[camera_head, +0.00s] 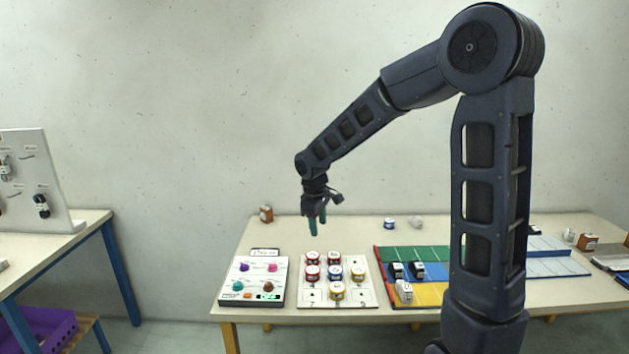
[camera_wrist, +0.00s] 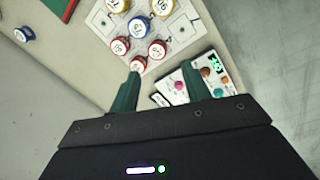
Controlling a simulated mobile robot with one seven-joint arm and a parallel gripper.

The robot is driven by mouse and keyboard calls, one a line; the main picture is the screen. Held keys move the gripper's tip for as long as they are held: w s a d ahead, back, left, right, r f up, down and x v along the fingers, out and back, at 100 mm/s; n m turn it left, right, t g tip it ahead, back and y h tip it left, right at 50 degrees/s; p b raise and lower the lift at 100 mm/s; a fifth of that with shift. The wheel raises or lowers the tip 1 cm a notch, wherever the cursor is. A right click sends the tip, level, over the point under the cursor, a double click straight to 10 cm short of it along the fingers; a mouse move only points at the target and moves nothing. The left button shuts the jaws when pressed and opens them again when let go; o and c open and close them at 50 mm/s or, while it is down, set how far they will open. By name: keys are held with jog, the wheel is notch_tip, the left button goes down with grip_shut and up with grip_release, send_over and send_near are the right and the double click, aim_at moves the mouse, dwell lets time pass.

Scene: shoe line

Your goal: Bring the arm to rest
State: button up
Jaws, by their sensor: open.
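My gripper (camera_head: 317,224) hangs from my raised arm, pointing down over the back left part of the table. Its two green fingers are apart with nothing between them. In the wrist view my gripper (camera_wrist: 158,88) also shows open, with the white board and its jars beyond the fingertips. My arm rises at the right of the head view and bends over to the left.
Below the gripper, a white board (camera_head: 367,293) holds several red, blue and yellow jars. A control panel (camera_head: 237,272) lies to its left. A coloured mat (camera_head: 439,254) with small blocks lies to its right. Behind, a brown jar (camera_head: 266,214) and a blue jar (camera_head: 389,223) stand apart.

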jog(key=s+d+r+m+t, duration=0.1)
jog(key=s+d+r+m, duration=0.3)
jog(key=d, duration=0.5)
jog(key=s+d+r+m, duration=0.3)
jog(key=s+d+r, duration=0.2)
jog(key=d, duration=0.3)
jog(key=s+d+r+m+t+y, duration=0.1)
jog(key=s+d+m, duration=0.4)
jog(key=s+d, duration=0.5)
jog(key=shift+s+r+m+t, duration=0.35)
jog(key=shift+s+r, duration=0.2)
jog(key=shift+s, duration=0.8)
